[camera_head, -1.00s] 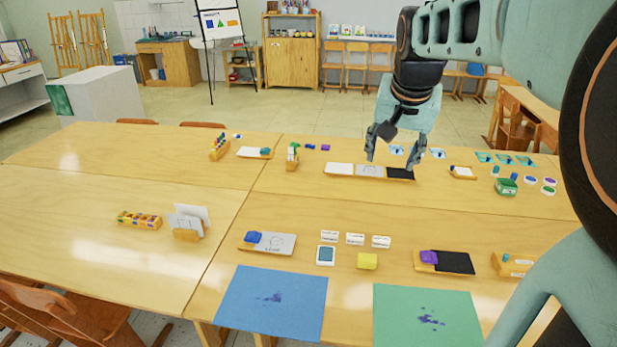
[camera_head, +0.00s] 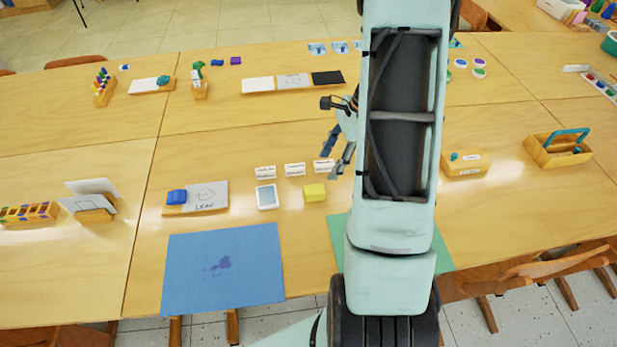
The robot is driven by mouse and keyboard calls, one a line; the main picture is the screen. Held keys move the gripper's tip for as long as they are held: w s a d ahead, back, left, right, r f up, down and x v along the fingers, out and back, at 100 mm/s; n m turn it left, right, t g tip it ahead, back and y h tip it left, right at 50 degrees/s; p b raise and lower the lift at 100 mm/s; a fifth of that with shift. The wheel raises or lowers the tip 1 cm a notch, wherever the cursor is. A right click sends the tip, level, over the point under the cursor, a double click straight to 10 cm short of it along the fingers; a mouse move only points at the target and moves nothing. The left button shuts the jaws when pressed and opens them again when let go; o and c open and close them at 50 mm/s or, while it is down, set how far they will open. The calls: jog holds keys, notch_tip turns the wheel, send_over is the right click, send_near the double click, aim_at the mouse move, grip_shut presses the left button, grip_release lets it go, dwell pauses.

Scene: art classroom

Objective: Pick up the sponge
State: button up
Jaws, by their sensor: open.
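A small yellow block (camera_head: 314,193), which looks like the sponge, lies on the near table in the camera_head view. It sits right of a white card with a blue-grey face (camera_head: 266,196) and below a row of small white labels (camera_head: 294,170). My gripper (camera_head: 330,166) is open and empty, with its fingers pointing down above the table. In the picture it is just above and slightly right of the yellow block, apart from it. My arm hides part of the gripper and the table to its right.
A blue sheet (camera_head: 222,268) lies at the near edge, and a green sheet (camera_head: 440,258) is partly behind my arm. A board with a blue block (camera_head: 208,197) is to the left. A wooden box (camera_head: 465,163) and a handled caddy (camera_head: 560,150) stand to the right.

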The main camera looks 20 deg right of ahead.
aim_at(314, 189)
jog(key=shift+m+y, duration=0.3)
jog(key=shift+m, duration=0.2)
jog(key=x, duration=0.7)
jog(key=shift+d, duration=0.25)
jog(key=x, duration=0.4)
jog(key=shift+s+a+f, duration=0.15)
jog(key=shift+s+a, duration=0.1)
jog(key=shift+a, duration=0.05)
jog(key=shift+w+a+f, duration=0.1)
jog(key=shift+a+f, duration=0.05)
jog(key=shift+f, duration=0.3)
jog(key=c, duration=1)
jog(key=shift+r, duration=0.1)
